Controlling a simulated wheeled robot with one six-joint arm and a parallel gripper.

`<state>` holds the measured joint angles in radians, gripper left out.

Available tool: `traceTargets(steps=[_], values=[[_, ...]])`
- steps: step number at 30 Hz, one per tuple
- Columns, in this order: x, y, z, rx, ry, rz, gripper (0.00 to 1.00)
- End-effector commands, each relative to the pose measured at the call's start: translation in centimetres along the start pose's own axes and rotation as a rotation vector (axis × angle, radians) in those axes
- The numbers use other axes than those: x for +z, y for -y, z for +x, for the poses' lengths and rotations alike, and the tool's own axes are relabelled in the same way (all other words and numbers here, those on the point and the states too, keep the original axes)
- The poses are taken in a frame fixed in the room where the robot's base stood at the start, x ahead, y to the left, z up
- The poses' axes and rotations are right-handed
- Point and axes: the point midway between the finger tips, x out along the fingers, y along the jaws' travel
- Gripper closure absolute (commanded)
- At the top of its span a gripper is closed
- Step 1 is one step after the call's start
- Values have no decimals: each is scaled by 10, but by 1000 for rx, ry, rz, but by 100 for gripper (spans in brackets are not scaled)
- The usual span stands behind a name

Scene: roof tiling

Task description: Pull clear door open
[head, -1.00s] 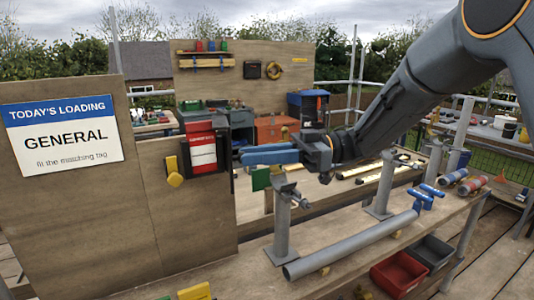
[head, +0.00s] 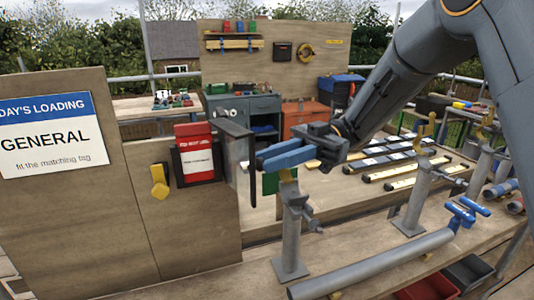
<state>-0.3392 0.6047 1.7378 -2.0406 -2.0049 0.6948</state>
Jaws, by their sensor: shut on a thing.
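The clear door (head: 235,158) is a see-through panel with a dark edge. It stands swung out from a dark wall box on the wooden board, at an angle to it. A red item with a white label (head: 196,158) sits in the box, its front uncovered. My gripper (head: 261,161), with blue fingers, reaches in from the right and is shut at the door's free edge. The exact grip point is partly hidden by the fingers.
A yellow fitting (head: 159,181) is on the board left of the box. A sign reading GENERAL (head: 45,136) hangs further left. A grey post stand (head: 292,235) rises from the bench just below my gripper. A grey pipe (head: 375,263) lies in front.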

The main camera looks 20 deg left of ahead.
Motion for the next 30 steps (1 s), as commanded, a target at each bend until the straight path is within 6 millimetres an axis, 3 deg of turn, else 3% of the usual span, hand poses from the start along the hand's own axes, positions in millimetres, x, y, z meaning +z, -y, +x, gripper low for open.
traceTargets(steps=[10, 11, 14, 30], values=[[-3, 0, -2, 7, -3, -8, 100], [-3, 0, -2, 7, -3, -8, 79], [-3, 0, -3, 6, -3, -6, 62], [-4, 3, -5, -2, -3, -1, 62]])
